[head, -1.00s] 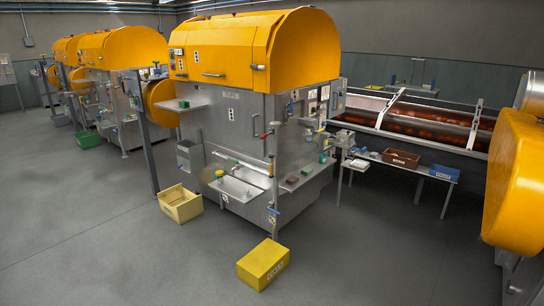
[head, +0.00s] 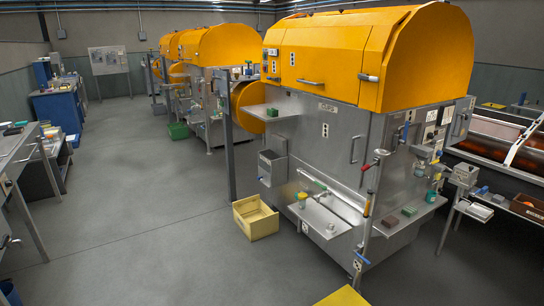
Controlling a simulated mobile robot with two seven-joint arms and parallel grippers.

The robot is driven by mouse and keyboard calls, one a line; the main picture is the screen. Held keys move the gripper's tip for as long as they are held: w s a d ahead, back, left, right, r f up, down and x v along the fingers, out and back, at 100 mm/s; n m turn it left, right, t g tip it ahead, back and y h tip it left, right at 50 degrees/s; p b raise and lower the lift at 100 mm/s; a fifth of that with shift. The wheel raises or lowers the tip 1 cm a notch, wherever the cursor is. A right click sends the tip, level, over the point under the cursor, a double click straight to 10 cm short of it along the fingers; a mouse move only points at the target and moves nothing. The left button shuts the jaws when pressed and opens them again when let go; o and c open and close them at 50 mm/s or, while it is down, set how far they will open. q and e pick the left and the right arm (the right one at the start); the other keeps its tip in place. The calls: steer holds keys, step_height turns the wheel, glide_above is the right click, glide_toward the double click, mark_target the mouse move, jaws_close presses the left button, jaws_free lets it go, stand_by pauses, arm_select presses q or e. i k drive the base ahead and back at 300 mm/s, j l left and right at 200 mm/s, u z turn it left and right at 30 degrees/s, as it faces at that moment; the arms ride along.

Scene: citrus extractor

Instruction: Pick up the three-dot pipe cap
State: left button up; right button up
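I cannot pick out the three-dot pipe cap with certainty; the small parts are too small to read. A small pale piece (head: 331,227) lies on the metal tray (head: 318,217) at the front of the near citrus extractor (head: 310,150). A small yellow and green container (head: 302,199) stands at that tray's back left. Small plates with dark dots are on the extractor, one on its front panel (head: 325,130) and one low by the tray (head: 305,227). Neither of my grippers is in view.
A yellow open crate (head: 255,218) stands on the floor left of the extractor. A yellow box (head: 343,297) is at the bottom edge. A side ledge (head: 420,214) holds small blocks. Benches (head: 55,105) line the left. The grey floor between is clear.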

mark_target(331, 229)
steer(key=i+u, duration=0.3)
steer(key=i, duration=0.35)
steer(key=i+u, duration=0.3)
steer(key=i, duration=0.35)
steer(key=i+z, duration=0.2)
steer(key=i, duration=0.45)
steer(key=i+j+z, duration=0.15)
steer(key=i, duration=0.5)
steer(key=i+l+z, duration=0.1)
steer(key=i+z, duration=0.15)
steer(key=z, duration=0.15)
steer(key=i+z, duration=0.6)
steer(key=z, duration=0.2)
steer(key=i+z, duration=0.2)
steer(key=i, duration=0.15)
